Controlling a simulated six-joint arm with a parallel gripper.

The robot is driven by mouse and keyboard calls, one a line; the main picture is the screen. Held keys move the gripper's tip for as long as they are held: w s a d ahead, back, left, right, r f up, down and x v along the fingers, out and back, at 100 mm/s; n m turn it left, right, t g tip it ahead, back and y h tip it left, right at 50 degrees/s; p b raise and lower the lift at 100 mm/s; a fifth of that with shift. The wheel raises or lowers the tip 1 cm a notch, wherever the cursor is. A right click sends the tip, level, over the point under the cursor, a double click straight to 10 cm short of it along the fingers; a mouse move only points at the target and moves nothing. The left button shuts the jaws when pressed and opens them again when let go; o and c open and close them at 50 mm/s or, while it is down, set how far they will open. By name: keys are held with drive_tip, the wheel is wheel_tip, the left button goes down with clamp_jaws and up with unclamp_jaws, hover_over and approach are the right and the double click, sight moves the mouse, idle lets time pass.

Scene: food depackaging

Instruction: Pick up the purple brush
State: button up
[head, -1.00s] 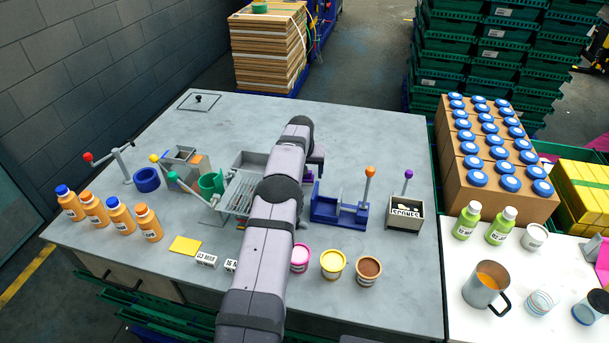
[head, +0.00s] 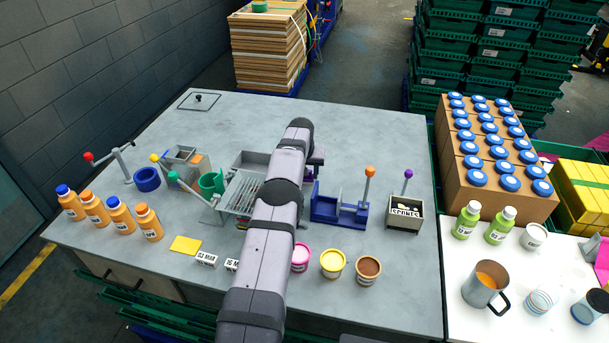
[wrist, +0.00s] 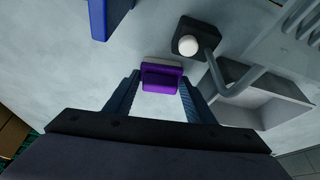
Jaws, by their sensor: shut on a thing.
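The purple brush (wrist: 161,78) shows in the wrist view, with a purple body and a paler strip along its far side. It lies between the two fingertips of my gripper (wrist: 160,80). My gripper is shut on the brush, with a finger at each end of it. The grey worktop shows behind the brush; I cannot tell how far above it the brush is. In the head view my arm covers most of the gripper area, and I cannot make out the brush clearly there.
A grey tray (wrist: 262,108) and a bent lever with a white knob (wrist: 188,45) are close on the right in the wrist view. A blue fixture (head: 338,211) stands right of my arm.

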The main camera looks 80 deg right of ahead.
drive_tip(key=shift+r+b, duration=0.35)
drive_tip(key=shift+r, duration=0.25)
wheel_tip(320, 180, up, 8)
drive_tip(key=shift+f+p, duration=0.15)
drive_tip(key=shift+p, duration=0.4)
drive_tip(key=shift+r+p, duration=0.5)
drive_tip(key=shift+r, duration=0.05)
drive_tip(key=o, duration=0.5)
drive_tip(key=shift+c, duration=0.2)
drive_tip(key=c, duration=0.3)
drive_tip(key=shift+c, duration=0.2)
drive_tip(key=shift+w, duration=0.15)
